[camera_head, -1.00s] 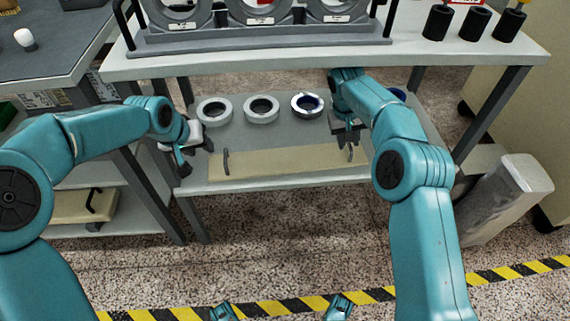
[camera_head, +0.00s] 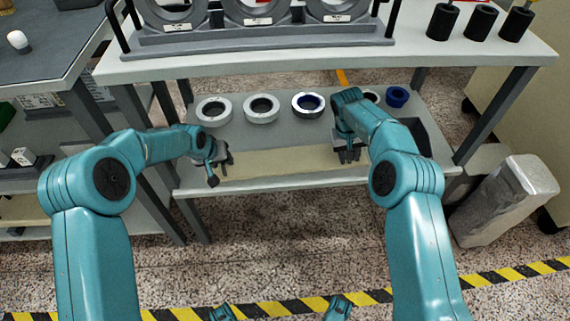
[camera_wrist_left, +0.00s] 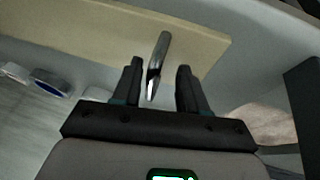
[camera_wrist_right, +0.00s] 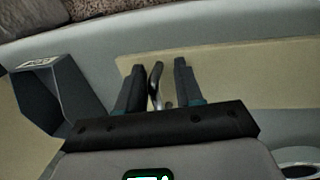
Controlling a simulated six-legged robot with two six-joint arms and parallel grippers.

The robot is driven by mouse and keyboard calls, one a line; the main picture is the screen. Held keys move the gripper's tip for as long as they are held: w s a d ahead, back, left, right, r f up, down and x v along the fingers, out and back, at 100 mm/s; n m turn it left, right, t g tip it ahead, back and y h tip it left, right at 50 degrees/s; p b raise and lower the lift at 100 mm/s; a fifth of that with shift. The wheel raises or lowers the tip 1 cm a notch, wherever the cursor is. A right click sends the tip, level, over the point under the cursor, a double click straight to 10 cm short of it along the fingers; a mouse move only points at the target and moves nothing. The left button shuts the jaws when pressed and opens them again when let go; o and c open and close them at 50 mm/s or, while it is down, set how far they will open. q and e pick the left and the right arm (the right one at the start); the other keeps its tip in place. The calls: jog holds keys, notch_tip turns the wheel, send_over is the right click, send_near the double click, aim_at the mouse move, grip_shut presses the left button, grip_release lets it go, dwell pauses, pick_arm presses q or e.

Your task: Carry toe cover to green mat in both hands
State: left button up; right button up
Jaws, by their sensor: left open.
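The toe cover appears to be the long beige board (camera_head: 280,163) with a handle near each end, lying along the front of the lower shelf. My left gripper (camera_head: 216,172) is at its left end. In the left wrist view the metal handle (camera_wrist_left: 158,65) stands between the open fingers, with gaps showing. My right gripper (camera_head: 347,155) is at the right end. In the right wrist view the other handle (camera_wrist_right: 155,82) lies between its fingers, which look open, nearer the left finger. I cannot make out a green mat.
Several rings, including a white one (camera_head: 214,110), stand behind the board on the lower shelf (camera_head: 240,186). The upper tabletop (camera_head: 440,58) overhangs behind my arms. A grey bin-like block (camera_head: 505,200) stands at right. Striped floor tape (camera_head: 270,309) runs across the front.

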pick_arm(q)
jog(key=shift+c, duration=0.2)
pick_arm(e)
jog(key=shift+a, duration=0.1)
pick_arm(q)
grip_shut()
pick_arm(e)
grip_shut()
jog(key=shift+d+r, duration=0.1)
jog(key=shift+d, duration=0.1)
dwell(0.5)
pick_arm(q)
jog(key=shift+w+r, duration=0.1)
jog(key=shift+r, duration=0.1)
pick_arm(e)
jog(key=shift+w+r, duration=0.1)
jog(key=shift+r, duration=0.1)
